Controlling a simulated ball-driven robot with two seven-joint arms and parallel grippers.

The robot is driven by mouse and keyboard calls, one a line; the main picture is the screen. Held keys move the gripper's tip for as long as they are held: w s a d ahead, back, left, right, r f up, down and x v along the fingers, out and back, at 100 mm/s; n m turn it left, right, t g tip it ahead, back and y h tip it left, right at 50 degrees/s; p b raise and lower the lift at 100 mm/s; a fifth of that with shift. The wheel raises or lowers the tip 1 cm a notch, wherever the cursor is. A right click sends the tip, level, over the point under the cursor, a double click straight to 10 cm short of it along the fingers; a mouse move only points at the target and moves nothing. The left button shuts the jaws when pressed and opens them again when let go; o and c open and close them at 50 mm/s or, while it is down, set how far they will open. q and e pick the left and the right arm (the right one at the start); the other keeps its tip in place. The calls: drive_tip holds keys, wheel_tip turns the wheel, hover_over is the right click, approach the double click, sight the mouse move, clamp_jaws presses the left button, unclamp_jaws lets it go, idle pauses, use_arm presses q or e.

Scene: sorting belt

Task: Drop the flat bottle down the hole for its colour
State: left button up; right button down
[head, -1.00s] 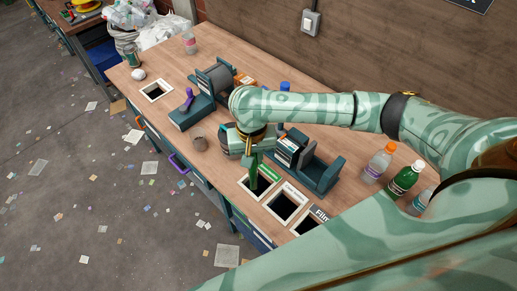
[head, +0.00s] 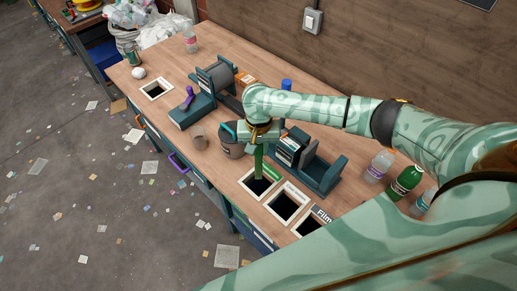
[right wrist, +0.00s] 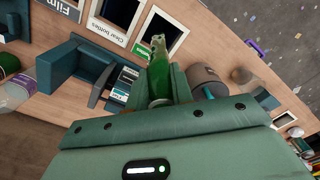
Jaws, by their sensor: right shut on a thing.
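My right gripper (head: 259,158) points down over the hole (head: 254,186) with the green label (head: 270,172). It is shut on the flat bottle, a slim green piece (right wrist: 158,58) that shows between the fingers in the right wrist view. The bottle's narrow end lies over the dark opening in that view (right wrist: 164,32). How far it reaches into the hole I cannot tell. The "Clear bottles" hole (head: 285,207) and the "Film" hole (head: 309,227) are to the right. My left gripper is not in view.
A teal stand (head: 322,173) is right of the gripper. A grey pot (head: 231,148) and a small cup (head: 199,140) are left of it. Several bottles, one green (head: 405,182), stand at right. Another hole (head: 156,90) is at the far left.

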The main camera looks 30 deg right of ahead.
sight(259, 167)
wheel_tip(259, 167, down, 5)
drive_tip(key=b, duration=0.6)
drive_tip(key=shift+f+b, duration=0.15)
drive_tip(key=shift+b, duration=0.25)
drive_tip(key=shift+f+b, duration=0.45)
drive_tip(key=shift+f, duration=2.1)
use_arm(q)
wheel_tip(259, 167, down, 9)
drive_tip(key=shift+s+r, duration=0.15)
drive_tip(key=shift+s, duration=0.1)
use_arm(e)
drive_tip(key=c, duration=1.1)
unclamp_jaws()
drive_tip(key=shift+c, duration=0.2)
wheel_tip(259, 167, up, 16)
drive_tip(key=p, duration=0.6)
drive_tip(key=shift+f, duration=0.1)
drive_tip(key=shift+r, duration=0.3)
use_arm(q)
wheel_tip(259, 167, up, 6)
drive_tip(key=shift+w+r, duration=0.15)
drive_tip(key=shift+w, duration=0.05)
